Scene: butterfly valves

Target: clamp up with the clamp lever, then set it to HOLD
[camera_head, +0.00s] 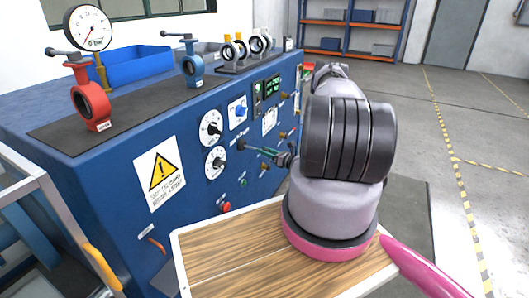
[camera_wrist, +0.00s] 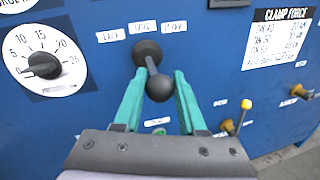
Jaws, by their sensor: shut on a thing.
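The clamp lever (camera_wrist: 158,85) is a black lever with a round knob on the blue panel. It points out toward the wrist camera. Small white labels sit in a row above it, too blurred to read surely. My gripper (camera_wrist: 156,82) has its green fingers on both sides of the lever, shut on it near the knob. In the head view, my gripper (camera_head: 268,153) reaches the panel's front, left of my dark arm link, and a black knob (camera_head: 241,145) shows by the fingertips.
A dial (camera_wrist: 43,65) is left of the lever, and a clamp force chart (camera_wrist: 280,38) is right. A yellow-tipped lever (camera_wrist: 241,112) stands at lower right. The blue bench (camera_head: 110,190) carries a red valve (camera_head: 92,104), a blue valve (camera_head: 193,68) and a pressure gauge (camera_head: 88,28).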

